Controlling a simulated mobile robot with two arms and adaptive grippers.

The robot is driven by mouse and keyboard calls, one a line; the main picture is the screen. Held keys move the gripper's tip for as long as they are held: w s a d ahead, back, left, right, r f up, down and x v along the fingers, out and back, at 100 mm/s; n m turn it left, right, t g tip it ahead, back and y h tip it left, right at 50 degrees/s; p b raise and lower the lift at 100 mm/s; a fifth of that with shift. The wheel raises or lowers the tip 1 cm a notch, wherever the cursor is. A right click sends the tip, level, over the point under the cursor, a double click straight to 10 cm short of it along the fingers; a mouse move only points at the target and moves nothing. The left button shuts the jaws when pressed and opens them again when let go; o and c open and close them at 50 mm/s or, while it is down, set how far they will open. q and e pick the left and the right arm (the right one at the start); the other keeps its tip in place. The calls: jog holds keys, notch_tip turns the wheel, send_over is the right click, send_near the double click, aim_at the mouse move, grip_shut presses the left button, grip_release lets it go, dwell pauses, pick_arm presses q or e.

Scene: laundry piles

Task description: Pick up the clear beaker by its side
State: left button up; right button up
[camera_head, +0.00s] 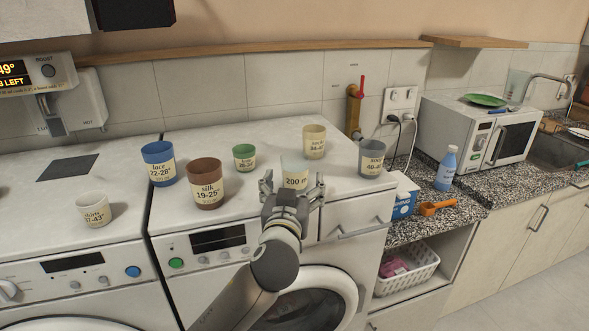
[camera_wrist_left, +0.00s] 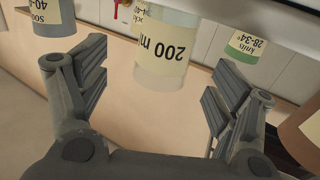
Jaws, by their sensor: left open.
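The clear beaker (camera_head: 293,163) has a cream "200 ml" label and stands on the white counter above the washing machines. In the left wrist view the beaker (camera_wrist_left: 165,72) appears upside down, between and beyond my finger pads. My left gripper (camera_head: 291,192) is open in front of the beaker, with one finger to each side of it. In the left wrist view the left gripper (camera_wrist_left: 155,90) has wide-spread, empty fingers. My right gripper is not in view.
Brown silk (camera_head: 205,188), blue lace (camera_head: 158,165), green (camera_head: 244,158), cream (camera_head: 314,141) and grey (camera_head: 371,157) cups stand around the beaker. A white cup (camera_head: 94,211) is at the far left. A red-handled tap (camera_head: 355,108) rises behind.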

aim_at(293, 177)
pick_arm(q)
jog(key=shift+w+d, duration=0.1)
jog(key=shift+w, duration=0.5)
jog(key=shift+w+r+p, duration=0.15)
jog(key=shift+w+p, duration=0.3)
jog(key=shift+p, duration=0.05)
jog(key=w+p, duration=0.1)
jog(key=w, duration=0.2)
jog(key=shift+w+f+p, duration=0.25)
jog(key=shift+w+p, duration=0.15)
jog(key=shift+w, duration=0.25)
jog(key=c, duration=1.1)
